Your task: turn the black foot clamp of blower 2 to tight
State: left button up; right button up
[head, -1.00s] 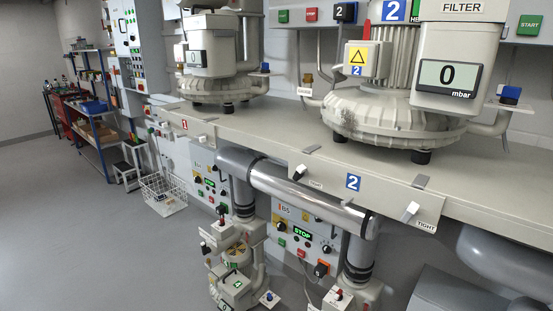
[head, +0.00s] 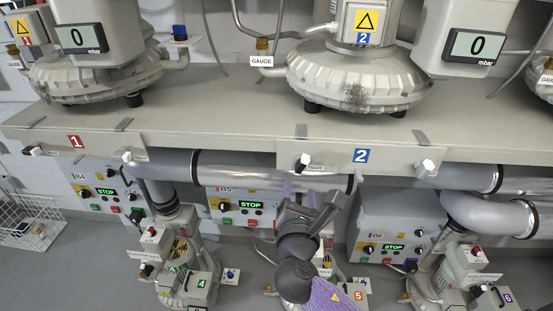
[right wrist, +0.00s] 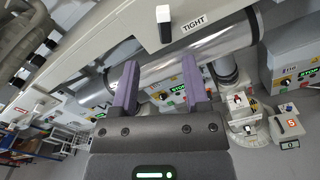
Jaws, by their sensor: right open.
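Blower 2 (head: 360,80) stands on the bench, with a blue 2 plate on the bench's front edge below it. Left of that plate is a clamp lever (head: 303,161), black with a white part, beside a small label. Right of the plate is a whiter lever (head: 427,167). My right gripper (head: 299,191) is open and empty, just below the black lever and apart from it. In the right wrist view, a black lever with a white end (right wrist: 165,22) hangs beside a TIGHT label, beyond the purple fingers (right wrist: 160,78). My left gripper is out of view.
A silver pipe (head: 240,176) runs under the bench edge (head: 220,125), behind my right gripper. Control boxes with green STOP displays (head: 250,204) and small blowers (head: 185,265) stand below. A wire basket (head: 25,225) is at the far left.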

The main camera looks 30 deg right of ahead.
aim_at(302, 167)
jog(key=b+x, duration=0.1)
jog(key=x, duration=0.8)
jog(key=shift+d+f, duration=0.1)
jog(key=shift+d, duration=0.2)
grip_shut()
